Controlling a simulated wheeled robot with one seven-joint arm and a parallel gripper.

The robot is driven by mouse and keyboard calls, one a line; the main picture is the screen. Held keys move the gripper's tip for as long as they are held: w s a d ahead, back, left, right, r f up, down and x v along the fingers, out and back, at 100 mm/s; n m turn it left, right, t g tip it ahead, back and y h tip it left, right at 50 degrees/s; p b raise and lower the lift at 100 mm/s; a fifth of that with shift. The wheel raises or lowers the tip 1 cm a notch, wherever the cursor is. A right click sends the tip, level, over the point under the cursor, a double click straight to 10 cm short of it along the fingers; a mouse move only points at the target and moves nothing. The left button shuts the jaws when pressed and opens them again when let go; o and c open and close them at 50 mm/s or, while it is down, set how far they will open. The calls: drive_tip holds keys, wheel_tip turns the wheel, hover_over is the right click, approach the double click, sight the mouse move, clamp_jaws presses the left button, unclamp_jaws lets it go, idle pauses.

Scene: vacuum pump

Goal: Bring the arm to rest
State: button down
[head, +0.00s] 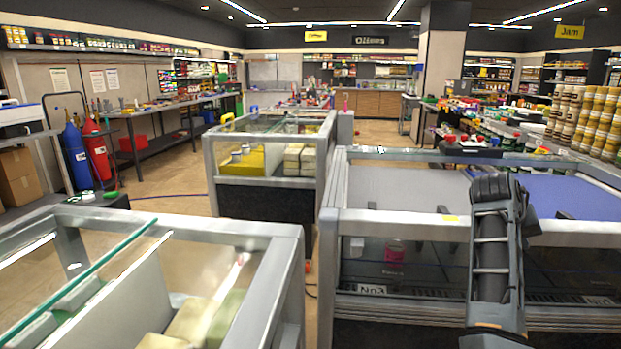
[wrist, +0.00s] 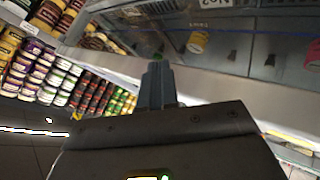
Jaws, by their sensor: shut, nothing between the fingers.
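My arm (head: 492,255) rises at the right of the head view, in front of a glass-sided case. Its upper end bends over near the case's top edge. My gripper (wrist: 157,84) shows in the middle of the wrist view, its two fingers together with nothing between them. I cannot make out the fingers in the head view. The wrist view is tilted, with the case's glass and an upside-down label above the gripper.
The right glass case (head: 400,205) stands close behind my arm. Another glass case (head: 270,240) fills the lower left, and a third (head: 222,150) stands farther back. Stacked jars (head: 580,110) stand at the far right. Floor (head: 165,190) is open at left centre.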

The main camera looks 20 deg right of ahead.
drive_tip(key=s+a+f+n+t, duration=0.4)
drive_tip(key=a+f, duration=0.4)
drive_tip(key=s+a+f+n+t, duration=0.4)
drive_tip(key=s+a+f, duration=0.1)
drive_tip(key=a+f, duration=0.35)
drive_tip(key=s+a+f+n+t+y, duration=0.1)
drive_tip(key=s+a+t+y, duration=0.2)
drive_tip(key=s+a, duration=0.45)
drive_tip(key=s+a+r+n+t+y, duration=0.2)
drive_tip(key=s+a+r+y, duration=0.15)
drive_tip(key=s+a, duration=0.85)
drive_tip(key=s+a+r+m+t+y, duration=0.1)
drive_tip(key=s+a+r+m+y, duration=0.1)
drive_tip(key=s+a+r, duration=0.5)
wheel_tip(320, 180, up, 2)
drive_tip(key=shift+s+a+r+t+y, duration=0.1)
drive_tip(key=shift+s+a+t+y, duration=0.3)
drive_tip(key=shift+a, duration=0.45)
